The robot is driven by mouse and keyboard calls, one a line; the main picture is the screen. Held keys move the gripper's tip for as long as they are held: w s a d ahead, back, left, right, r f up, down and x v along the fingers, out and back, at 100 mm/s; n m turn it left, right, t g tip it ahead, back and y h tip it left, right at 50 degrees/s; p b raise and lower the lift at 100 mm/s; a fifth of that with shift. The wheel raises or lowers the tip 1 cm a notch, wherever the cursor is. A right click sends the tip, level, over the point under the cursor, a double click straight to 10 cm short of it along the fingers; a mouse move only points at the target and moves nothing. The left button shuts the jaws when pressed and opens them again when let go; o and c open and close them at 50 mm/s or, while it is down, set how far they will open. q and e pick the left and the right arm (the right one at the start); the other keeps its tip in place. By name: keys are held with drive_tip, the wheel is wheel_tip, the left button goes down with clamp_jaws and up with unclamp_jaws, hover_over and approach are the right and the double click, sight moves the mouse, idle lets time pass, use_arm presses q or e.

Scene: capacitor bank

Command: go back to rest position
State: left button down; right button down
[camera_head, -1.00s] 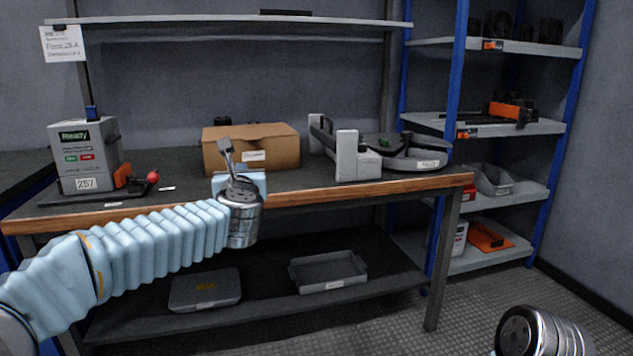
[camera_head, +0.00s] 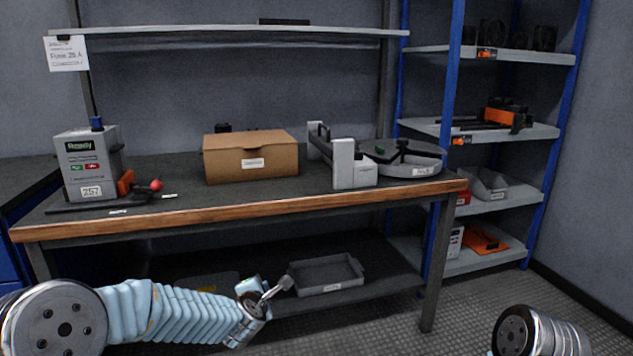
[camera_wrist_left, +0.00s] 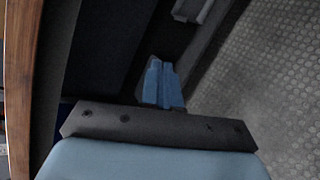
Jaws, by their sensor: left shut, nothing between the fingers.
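My left gripper (camera_head: 277,288) is in front of the workbench (camera_head: 240,211), below its top edge, and appears against the lower shelf. Its fingers are together with nothing held. In the left wrist view the gripper's blue part (camera_wrist_left: 162,84) shows over the dark lower shelf area, with the patterned floor to the right. Part of my right arm (camera_head: 540,332) shows at the bottom right edge. The right gripper is out of view.
On the bench stand a grey box labelled Ready (camera_head: 90,165), a cardboard box (camera_head: 250,158) and a grey device (camera_head: 352,165). A grey tray (camera_head: 325,275) lies on the lower shelf. Blue-posted shelving (camera_head: 480,130) stands at right; the floor (camera_head: 400,335) in front of it is clear.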

use_arm(q)
drive_tip(key=s+f+m+g+h+p, duration=0.1)
drive_tip(key=s+f+m+g, duration=0.1)
drive_tip(key=s+f+m, duration=0.35)
drive_tip(key=s+f+m+g+p, duration=0.1)
drive_tip(key=s+f+m+g, duration=0.1)
drive_tip(key=f, duration=0.6)
drive_tip(key=s+f+m+g+h+p, duration=0.1)
drive_tip(key=s+f+m+g, duration=0.3)
drive_tip(key=s, duration=1)
drive_tip(key=s+d+f+m+g+h+p, duration=0.1)
drive_tip(key=s+f+m+g, duration=0.3)
drive_tip(key=s+f+m, duration=0.5)
drive_tip(key=s+f+h, duration=0.1)
drive_tip(key=s, duration=0.4)
drive_tip(key=shift+s+d+f+p, duration=0.15)
drive_tip(key=shift+s+d+p, duration=0.15)
